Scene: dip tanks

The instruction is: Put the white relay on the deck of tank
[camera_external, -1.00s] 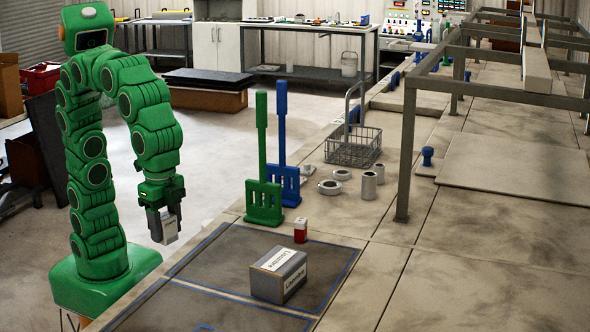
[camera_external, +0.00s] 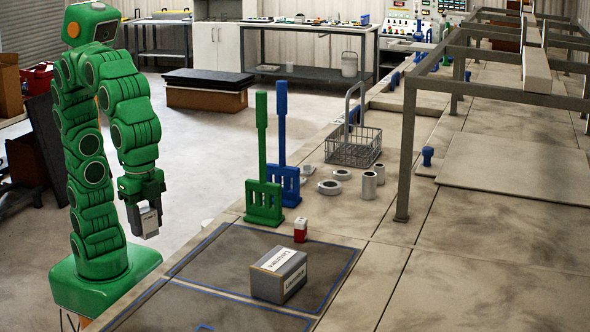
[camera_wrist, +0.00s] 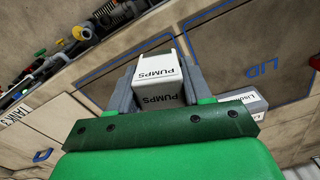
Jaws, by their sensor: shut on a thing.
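The white relay (camera_wrist: 158,70), a small box labelled PUMPS, is between the grey fingers of my gripper (camera_wrist: 160,92) in the wrist view. In the external view my gripper (camera_external: 142,204) is shut on the relay (camera_external: 149,222), which hangs below it, left of the tank deck's edge. The tank deck (camera_external: 390,268) is a stained beige surface with dark panels outlined in blue. The wrist view shows a deck side marked TANK 3 and a LID label. The relay's far side is hidden.
A grey labelled box (camera_external: 279,274) and a small red-and-white item (camera_external: 301,230) are on the deck. Tall green (camera_external: 262,165) and blue (camera_external: 282,145) paddle-like tools stand behind, near a wire basket (camera_external: 353,147). A metal frame (camera_external: 405,150) rises at right. The front panel is clear.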

